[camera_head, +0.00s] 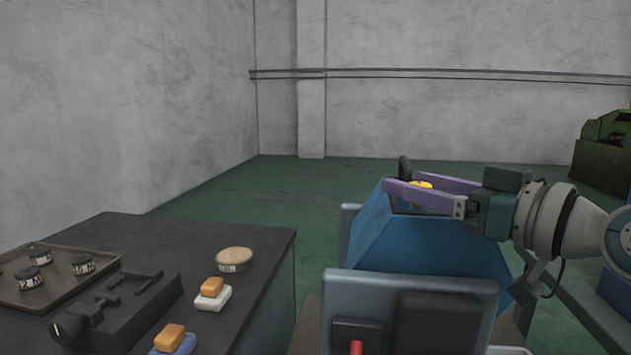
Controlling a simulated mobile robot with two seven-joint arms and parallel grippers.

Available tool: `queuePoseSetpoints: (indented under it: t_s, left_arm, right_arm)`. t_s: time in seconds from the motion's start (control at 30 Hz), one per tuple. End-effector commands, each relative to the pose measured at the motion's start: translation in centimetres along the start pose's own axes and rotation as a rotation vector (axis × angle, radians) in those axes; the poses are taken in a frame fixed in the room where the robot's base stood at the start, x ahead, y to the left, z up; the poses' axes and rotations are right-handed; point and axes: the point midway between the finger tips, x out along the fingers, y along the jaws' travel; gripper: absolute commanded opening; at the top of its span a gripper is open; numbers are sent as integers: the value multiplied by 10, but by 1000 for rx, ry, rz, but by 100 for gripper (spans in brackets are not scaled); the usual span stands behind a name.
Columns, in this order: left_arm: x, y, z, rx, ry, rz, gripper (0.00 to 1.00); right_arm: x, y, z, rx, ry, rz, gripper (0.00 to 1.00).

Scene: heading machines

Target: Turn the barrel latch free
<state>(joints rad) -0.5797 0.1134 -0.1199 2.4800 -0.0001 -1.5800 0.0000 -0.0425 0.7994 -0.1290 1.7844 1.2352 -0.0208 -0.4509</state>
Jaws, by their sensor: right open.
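A blue many-sided barrel (425,244) sits in a grey frame (405,283) at the lower right. A small yellow piece (421,185) and an upright black handle (404,169) show at its top; they may belong to the latch, but I cannot tell. My right gripper (402,182) reaches in from the right over the barrel's top with its purple fingers apart. The yellow piece shows between the fingers, and the black handle stands by the fingertips. Contact cannot be made out. My left gripper is not in view.
A dark bench (262,250) at the left holds a tray (62,250) with labelled round pieces, a black fixture (125,318), a round wooden-topped piece (234,259) and orange blocks on white and blue bases. A green machine (603,160) stands far right. Green floor behind is clear.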

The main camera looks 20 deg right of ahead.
Motion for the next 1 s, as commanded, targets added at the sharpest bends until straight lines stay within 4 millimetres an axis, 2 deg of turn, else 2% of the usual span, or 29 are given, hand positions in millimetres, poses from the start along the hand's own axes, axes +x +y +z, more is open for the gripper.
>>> queuePoseSetpoints:
  t_s: [0.27,0.7,1.0]
  left_arm:
    - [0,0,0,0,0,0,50]
    - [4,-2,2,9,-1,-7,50]
    - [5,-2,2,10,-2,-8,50]
  right_arm:
    - [-6,0,1,-1,-2,1,66]
    - [-64,0,3,-2,-7,1,66]
    - [-92,0,1,0,-4,1,66]
